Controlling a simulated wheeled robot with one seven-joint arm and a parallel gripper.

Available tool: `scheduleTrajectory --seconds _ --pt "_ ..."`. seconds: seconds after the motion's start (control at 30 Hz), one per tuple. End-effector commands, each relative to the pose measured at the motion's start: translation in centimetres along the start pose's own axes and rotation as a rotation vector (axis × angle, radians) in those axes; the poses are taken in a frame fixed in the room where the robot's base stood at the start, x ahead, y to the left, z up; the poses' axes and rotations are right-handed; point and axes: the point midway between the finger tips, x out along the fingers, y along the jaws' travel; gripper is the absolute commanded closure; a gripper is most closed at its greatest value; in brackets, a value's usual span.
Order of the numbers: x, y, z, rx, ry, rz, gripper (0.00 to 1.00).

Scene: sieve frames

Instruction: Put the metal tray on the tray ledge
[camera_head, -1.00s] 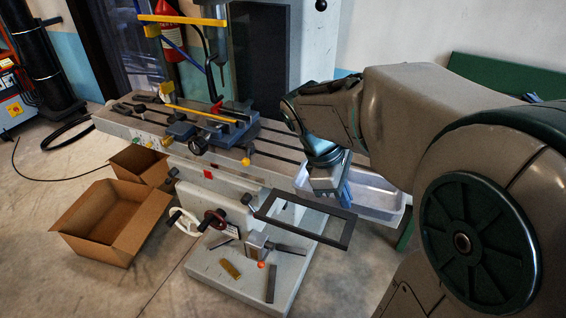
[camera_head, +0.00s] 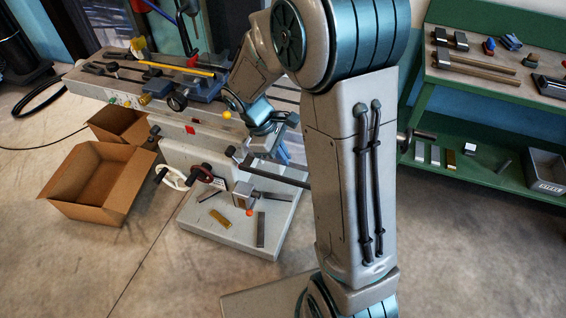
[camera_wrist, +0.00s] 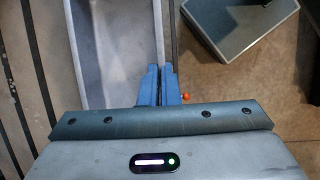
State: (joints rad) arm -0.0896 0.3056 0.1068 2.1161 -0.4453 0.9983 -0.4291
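The metal tray (camera_wrist: 115,45) is a long, pale grey, shallow box under my gripper in the wrist view. Its right wall runs to between the blue fingertips. My gripper (camera_wrist: 160,85) has its fingers close together on that wall; their tips hide the contact. The tray ledge (camera_head: 285,181) is a dark open frame, mostly hidden by my arm. A dark bar (camera_wrist: 174,30), likely part of it, lies just right of the tray in the wrist view.
The slotted machine table (camera_head: 125,83) carries a blue vise with yellow parts. Cardboard boxes (camera_head: 95,185) stand on the floor at left. A green workbench (camera_head: 490,95) with tools and a grey bin (camera_head: 545,170) stands at right. The front floor is clear at left.

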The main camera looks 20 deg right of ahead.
Motion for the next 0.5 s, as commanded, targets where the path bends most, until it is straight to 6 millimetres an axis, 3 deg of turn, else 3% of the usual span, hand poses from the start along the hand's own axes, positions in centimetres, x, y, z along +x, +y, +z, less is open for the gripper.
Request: scheduleTrajectory --seconds 0.3,0.5 --pt "3.2 -0.4 -1.3 -0.002 -0.002 -0.001 1.00" --pt "3.3 -0.4 -1.4 0.000 0.001 0.001 1.00"
